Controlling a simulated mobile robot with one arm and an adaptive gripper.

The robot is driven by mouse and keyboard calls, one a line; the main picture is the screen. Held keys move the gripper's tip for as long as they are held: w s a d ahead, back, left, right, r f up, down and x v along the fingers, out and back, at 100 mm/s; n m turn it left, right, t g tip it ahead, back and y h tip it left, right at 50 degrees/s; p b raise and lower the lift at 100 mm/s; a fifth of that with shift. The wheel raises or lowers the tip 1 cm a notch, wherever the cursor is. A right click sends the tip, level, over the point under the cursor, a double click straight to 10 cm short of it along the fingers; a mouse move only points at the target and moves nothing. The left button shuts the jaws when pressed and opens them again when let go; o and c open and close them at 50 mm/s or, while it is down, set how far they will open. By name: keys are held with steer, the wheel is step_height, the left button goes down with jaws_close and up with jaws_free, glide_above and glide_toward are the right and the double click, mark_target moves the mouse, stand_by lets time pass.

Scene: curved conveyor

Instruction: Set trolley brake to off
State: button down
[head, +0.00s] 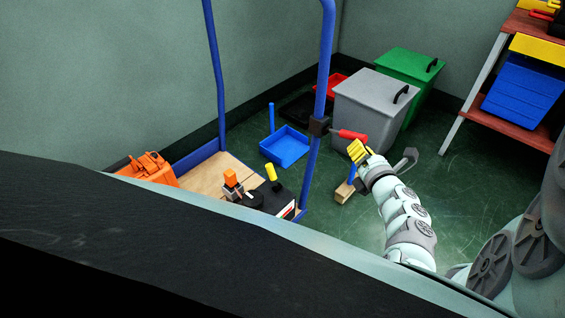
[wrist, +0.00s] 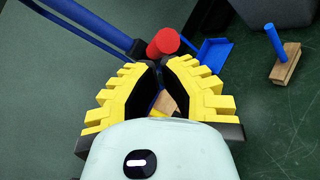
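The trolley has a blue tubular frame (head: 326,70) and a wooden deck (head: 208,172). A red brake handle (head: 352,135) sticks out to the right from a black clamp (head: 319,126) on the frame's near post. In the wrist view the red handle's round end (wrist: 163,43) points towards the camera, just beyond my fingertips. The black clamp and blue post run up to the left behind it. My gripper (head: 357,150), with yellow ribbed fingers, is just below and right of the handle in the head view. It is open and empty in the wrist view (wrist: 162,74); contact with the handle cannot be told.
An orange toolbox (head: 148,170) and a black device (head: 272,199) stand on the deck. A blue dustpan (head: 285,148), a wooden brush (head: 344,192), a grey bin (head: 372,104) and a green bin (head: 408,68) are on the floor behind. Shelving (head: 518,125) stands right.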

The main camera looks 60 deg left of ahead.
mark_target(359, 139)
steer(key=r+h+p, duration=0.1)
steer(key=p, duration=0.2)
steer(key=a+r+n+h+p, duration=0.1)
steer(key=r+p, duration=0.1)
steer(key=p, duration=0.1)
steer(key=shift+s+r, duration=0.1)
steer(key=shift+s, duration=0.05)
steer(key=shift+d, duration=0.1)
